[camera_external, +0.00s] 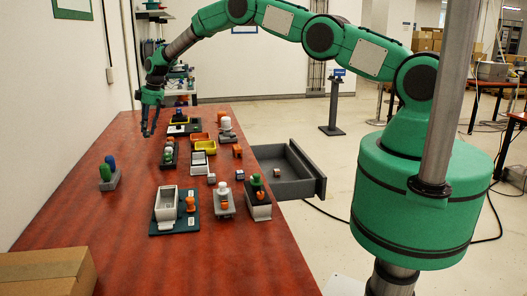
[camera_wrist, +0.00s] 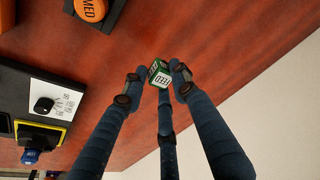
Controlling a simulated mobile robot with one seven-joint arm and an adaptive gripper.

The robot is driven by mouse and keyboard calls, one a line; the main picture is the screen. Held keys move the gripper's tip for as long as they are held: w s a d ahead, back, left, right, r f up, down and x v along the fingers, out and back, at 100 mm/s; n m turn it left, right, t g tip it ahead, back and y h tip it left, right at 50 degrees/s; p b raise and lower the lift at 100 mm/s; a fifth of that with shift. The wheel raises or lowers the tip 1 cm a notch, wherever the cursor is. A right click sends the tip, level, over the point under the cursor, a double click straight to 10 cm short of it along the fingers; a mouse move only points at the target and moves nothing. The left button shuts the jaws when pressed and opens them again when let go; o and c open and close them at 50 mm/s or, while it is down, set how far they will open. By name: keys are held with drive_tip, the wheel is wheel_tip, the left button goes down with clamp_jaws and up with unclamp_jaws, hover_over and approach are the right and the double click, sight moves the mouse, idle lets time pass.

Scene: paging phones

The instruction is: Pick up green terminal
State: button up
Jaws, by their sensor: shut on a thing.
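A small green cube (camera_wrist: 159,75) with white lettered faces shows in the wrist view, between my fingertips. It is the only green thing in that view, and I cannot tell for sure that it is the green terminal. My gripper (camera_wrist: 158,80) is shut on it with its dark blue fingers. In the external view my gripper (camera_external: 149,129) points down over the far left part of the red-brown table (camera_external: 120,220). The cube cannot be made out there.
In the wrist view, a black unit with a white knob panel (camera_wrist: 50,105) and an orange button (camera_wrist: 90,10) lie nearby. In the external view, several devices stand mid-table, with an open grey drawer (camera_external: 318,180) at the right and a cardboard box (camera_external: 45,270) at the near left.

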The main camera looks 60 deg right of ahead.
drive_tip(key=shift+r, duration=2.15)
